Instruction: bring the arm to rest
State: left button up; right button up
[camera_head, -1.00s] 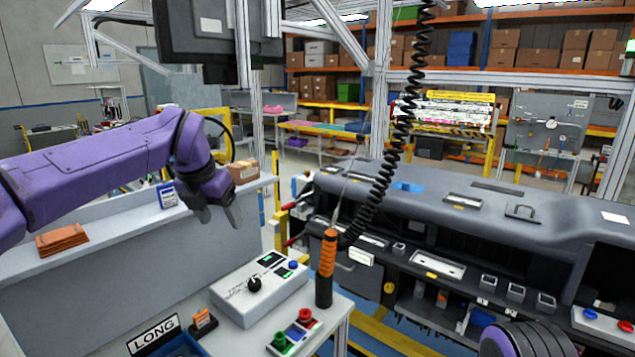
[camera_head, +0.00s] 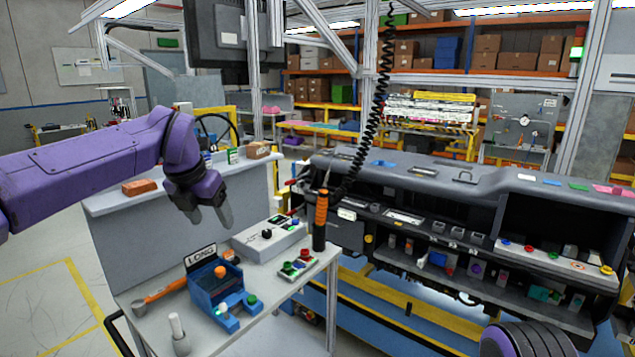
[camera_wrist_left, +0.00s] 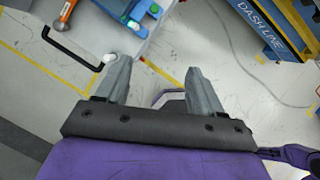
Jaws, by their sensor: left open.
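My left gripper (camera_head: 212,216) hangs at the end of my purple left arm (camera_head: 95,165), above the white workbench and to the left of the orange-handled tool. In the left wrist view its two grey fingers (camera_wrist_left: 157,85) are spread apart with nothing between them, over bare floor beside the bench corner. The right gripper does not show; only a purple rounded part of mine (camera_head: 525,340) is at the bottom right edge of the head view.
The white workbench (camera_head: 215,335) holds a blue LONG box (camera_head: 205,285), a grey button box (camera_head: 262,240) and an upright orange-handled tool (camera_head: 321,210) on a coiled black cable. The dark dashboard module (camera_head: 480,195) stands at right. Floor at left is clear.

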pick_arm(q)
jog(key=a+f+m+t+y+b, duration=0.1)
jog(key=a+f+m+y, duration=0.25)
jog(key=f, duration=0.45)
jog(key=a+f+m+t+y+b, duration=0.1)
jog(key=a+f+m+y, duration=0.2)
jog(key=f, duration=0.5)
jog(key=s+f+m+t+y+b, duration=0.1)
jog(key=s+f+m+b, duration=0.25)
jog(key=f, duration=0.85)
jog(key=s+f+m+t+y+b, duration=0.1)
jog(key=s+f+m+b, duration=0.3)
jog(key=f, duration=0.8)
jog(key=s+a+f+m+g+h+b, duration=0.1)
jog(key=s+f+m+b, duration=0.4)
jog(key=s+f, duration=1)
jog(key=s+a+f+m+g+h+b, duration=0.1)
jog(key=s+f+m+g+h+b, duration=0.2)
jog(key=s+f+m, duration=0.4)
jog(key=s+f+g+b, duration=0.1)
jog(key=s+f+b, duration=0.1)
jog(key=s+f, duration=0.7)
jog(key=shift+s+f+m, duration=0.3)
jog(key=shift+s+m, duration=0.1)
jog(key=shift+s, duration=1)
pick_arm(e)
notch_tip(320, 180, down, 20)
jog(key=shift+w, duration=0.45)
